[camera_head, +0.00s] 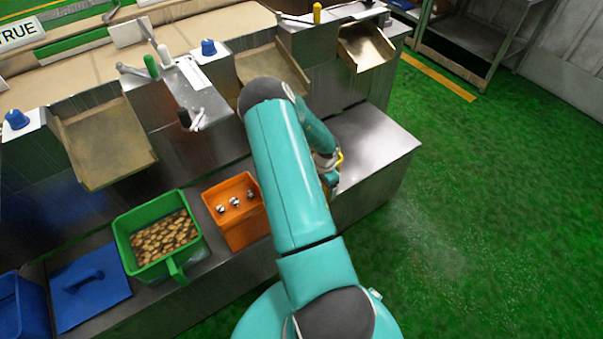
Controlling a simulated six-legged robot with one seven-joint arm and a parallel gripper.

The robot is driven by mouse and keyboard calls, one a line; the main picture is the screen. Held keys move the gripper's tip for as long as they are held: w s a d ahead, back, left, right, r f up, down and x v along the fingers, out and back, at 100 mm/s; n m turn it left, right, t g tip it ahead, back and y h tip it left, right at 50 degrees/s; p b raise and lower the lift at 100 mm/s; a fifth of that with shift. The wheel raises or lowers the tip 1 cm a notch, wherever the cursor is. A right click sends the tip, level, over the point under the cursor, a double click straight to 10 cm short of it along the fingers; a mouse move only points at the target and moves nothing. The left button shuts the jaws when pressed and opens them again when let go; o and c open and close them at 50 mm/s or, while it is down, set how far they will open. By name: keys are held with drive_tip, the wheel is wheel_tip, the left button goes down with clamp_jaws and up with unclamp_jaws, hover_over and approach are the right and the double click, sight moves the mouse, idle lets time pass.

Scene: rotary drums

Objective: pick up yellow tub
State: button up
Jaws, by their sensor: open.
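A small yellow part (340,159) shows just right of my arm, above the metal ledge. It looks like the rim or handle of the yellow tub, but my arm hides most of it. My gripper (328,166) is at the same place, partly hidden behind my forearm. Its jaws are open. I cannot tell whether they touch the yellow part or stand around it.
A green tub (124,228) of brown pieces and an orange tub (245,233) with a few shiny parts stand left of my arm. A blue lid (90,281) lies further left. The ledge's right end (385,145) is bare. Green floor (470,220) is clear.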

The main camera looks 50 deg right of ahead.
clamp_jaws()
drive_tip(key=shift+d+r, duration=0.1)
drive_tip(key=shift+r, duration=0.05)
